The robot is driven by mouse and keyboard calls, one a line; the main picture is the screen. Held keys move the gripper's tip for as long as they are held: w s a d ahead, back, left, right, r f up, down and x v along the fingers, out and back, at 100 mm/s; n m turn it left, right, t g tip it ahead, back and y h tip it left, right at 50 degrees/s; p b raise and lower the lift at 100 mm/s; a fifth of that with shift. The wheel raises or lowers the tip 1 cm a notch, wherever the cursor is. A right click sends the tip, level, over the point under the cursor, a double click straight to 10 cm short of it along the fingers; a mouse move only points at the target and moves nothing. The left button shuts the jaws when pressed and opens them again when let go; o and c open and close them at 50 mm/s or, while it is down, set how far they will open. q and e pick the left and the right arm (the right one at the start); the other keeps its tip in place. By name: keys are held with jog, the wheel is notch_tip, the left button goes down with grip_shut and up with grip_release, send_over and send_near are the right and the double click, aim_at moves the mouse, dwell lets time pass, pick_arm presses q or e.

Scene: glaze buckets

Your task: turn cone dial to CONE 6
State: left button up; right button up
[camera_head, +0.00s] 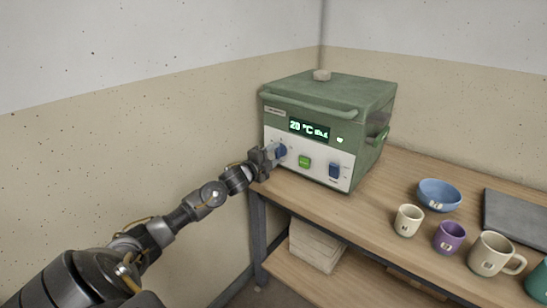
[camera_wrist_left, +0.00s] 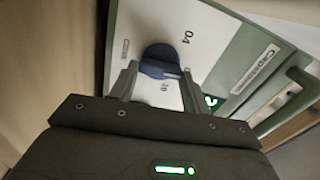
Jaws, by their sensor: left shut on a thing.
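The green kiln (camera_head: 325,105) stands on the wooden bench with a white front panel. Its display (camera_head: 309,129) glows with a reading that looks like 20 °C. The blue cone dial (camera_head: 281,151) is at the left of the panel. My left gripper (camera_head: 272,155) is at the dial. In the left wrist view the fingers of my left gripper (camera_wrist_left: 152,78) are shut on the blue dial (camera_wrist_left: 158,60), one on each side. The marks 04 and 10 show around the dial; a CONE 6 mark cannot be made out. My right gripper is not in view.
A blue bowl (camera_head: 439,194), cream cup (camera_head: 408,220), purple cup (camera_head: 449,237) and cream mug (camera_head: 492,254) stand on the bench's right. A wall rises at left.

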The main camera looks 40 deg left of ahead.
pick_arm(q)
jog(key=shift+m, duration=0.6)
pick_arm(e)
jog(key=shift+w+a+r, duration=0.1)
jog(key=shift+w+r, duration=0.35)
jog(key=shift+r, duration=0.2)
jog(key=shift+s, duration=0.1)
pick_arm(q)
jog(key=o, duration=1)
jog(key=s, duration=1.1)
jog(key=shift+d, duration=0.15)
jog(key=shift+w, duration=0.1)
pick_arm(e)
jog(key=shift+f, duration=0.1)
